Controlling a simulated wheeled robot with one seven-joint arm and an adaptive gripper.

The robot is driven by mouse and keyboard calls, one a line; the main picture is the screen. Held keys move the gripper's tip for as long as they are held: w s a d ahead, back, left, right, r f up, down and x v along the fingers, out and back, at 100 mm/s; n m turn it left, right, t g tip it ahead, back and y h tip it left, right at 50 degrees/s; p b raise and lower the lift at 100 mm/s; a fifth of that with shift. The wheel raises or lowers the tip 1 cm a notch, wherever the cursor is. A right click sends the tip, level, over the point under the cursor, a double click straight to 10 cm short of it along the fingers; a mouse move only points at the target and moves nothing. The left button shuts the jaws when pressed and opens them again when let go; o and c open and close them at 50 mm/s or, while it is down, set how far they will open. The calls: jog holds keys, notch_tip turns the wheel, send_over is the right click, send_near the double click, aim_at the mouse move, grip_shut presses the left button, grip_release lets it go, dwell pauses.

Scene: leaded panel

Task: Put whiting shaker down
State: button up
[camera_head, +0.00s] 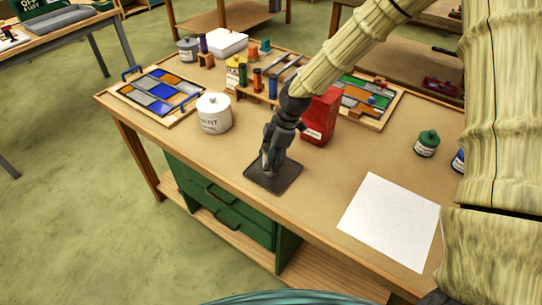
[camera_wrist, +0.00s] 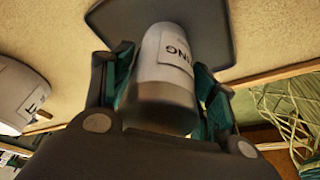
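The whiting shaker (camera_wrist: 165,75) is a pale cylinder with a grey end and a label on which "ING" can be read. In the wrist view it sits between the two fingers of my gripper (camera_wrist: 163,95), which close on it from both sides. In the head view my gripper (camera_head: 270,155) points down over a dark square pad (camera_head: 285,184) near the table's front edge. The pad also shows beyond the shaker in the wrist view (camera_wrist: 108,20). My gripper mostly hides the shaker in the head view. I cannot tell whether the shaker touches the pad.
A white lidded pot (camera_head: 214,114) stands left of the pad, and a red box (camera_head: 321,118) stands close behind my gripper. A white sheet (camera_head: 392,222) lies at right, near a green-lidded jar (camera_head: 427,143). Leaded panels (camera_head: 160,91) and bottles fill the back.

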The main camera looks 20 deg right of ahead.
jog(key=shift+o, duration=0.6)
jog(key=shift+r, duration=0.15)
jog(key=b+v, duration=0.3)
jog(key=v, duration=0.9)
jog(key=shift+d, duration=0.1)
